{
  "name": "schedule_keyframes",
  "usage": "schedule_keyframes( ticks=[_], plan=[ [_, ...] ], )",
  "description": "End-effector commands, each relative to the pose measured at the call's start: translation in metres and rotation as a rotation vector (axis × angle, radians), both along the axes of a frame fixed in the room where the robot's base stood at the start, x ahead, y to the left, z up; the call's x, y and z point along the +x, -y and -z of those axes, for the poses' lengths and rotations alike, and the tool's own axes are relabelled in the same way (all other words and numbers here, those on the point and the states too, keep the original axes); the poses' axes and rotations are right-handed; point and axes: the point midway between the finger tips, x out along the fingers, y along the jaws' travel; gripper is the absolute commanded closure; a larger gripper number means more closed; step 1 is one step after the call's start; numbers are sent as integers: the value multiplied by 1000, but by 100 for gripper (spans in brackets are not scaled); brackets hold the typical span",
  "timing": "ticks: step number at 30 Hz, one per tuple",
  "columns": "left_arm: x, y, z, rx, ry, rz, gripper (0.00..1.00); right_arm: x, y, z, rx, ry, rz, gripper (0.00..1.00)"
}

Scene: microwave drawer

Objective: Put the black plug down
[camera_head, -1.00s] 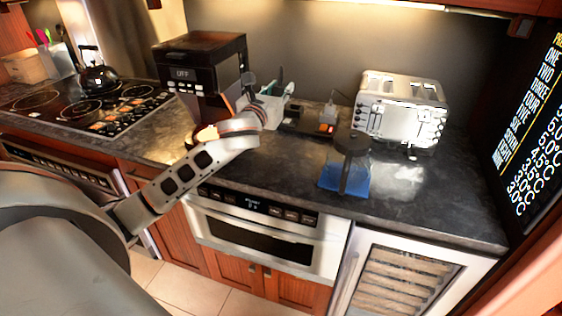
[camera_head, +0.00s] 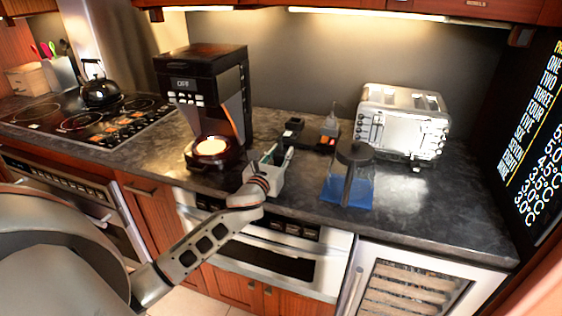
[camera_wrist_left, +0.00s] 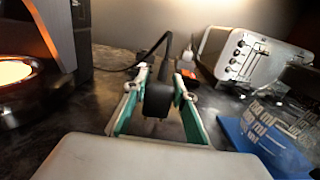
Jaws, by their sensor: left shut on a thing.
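The black plug (camera_wrist_left: 158,98) is between the teal-sided fingers of my left gripper (camera_wrist_left: 161,84) in the left wrist view. The gripper is shut on it. A black cable rises from the plug and bends away to the left. In the head view my left gripper (camera_head: 281,158) is above the front part of the counter, right of the coffee maker; the plug is hard to make out there. I cannot tell the exact gap between plug and counter. My right gripper is not in view.
The coffee maker (camera_head: 203,95) stands left of the gripper. A black power strip (camera_head: 308,135) with a red switch lies behind. A pitcher (camera_head: 353,168) on a blue base and a silver toaster (camera_head: 402,125) stand to the right. The dark counter (camera_head: 440,205) has free room at front right.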

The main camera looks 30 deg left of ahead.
Motion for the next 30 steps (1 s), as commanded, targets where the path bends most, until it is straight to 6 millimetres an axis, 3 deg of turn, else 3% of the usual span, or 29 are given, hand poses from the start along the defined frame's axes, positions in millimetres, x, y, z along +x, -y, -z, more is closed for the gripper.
schedule_keyframes(
  ticks=[1,4,17,18,20,30],
  plan=[
    [0,0,12,-2,-3,-1,97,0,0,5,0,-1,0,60],
    [0,0,20,-1,-1,-1,97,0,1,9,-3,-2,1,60],
    [0,0,24,1,0,0,97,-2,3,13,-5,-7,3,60],
    [0,0,25,1,0,0,69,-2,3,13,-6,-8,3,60],
    [0,0,24,1,0,0,57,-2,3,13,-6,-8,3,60],
    [0,0,23,0,0,0,57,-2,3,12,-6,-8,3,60]
  ],
)
